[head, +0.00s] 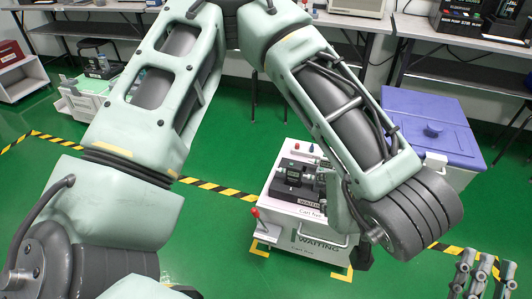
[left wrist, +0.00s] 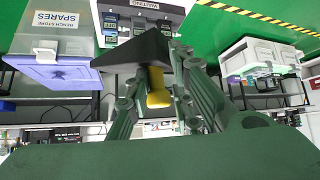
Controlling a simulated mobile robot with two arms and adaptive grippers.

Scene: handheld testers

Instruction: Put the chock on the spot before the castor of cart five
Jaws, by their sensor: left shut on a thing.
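The chock (left wrist: 127,61), a black wedge with a yellow handle (left wrist: 158,88), is in the left wrist view. My left gripper (left wrist: 168,72) is shut on the handle and holds the chock in front of a white cart.
Yellow corner marks (head: 342,276) lie on the green floor by the cart. A purple-lidded bin (head: 433,128) stands right behind it. Another cart (head: 90,105) stands at the left. Black-yellow tape (head: 205,186) crosses the floor. My arms hide much of the view.

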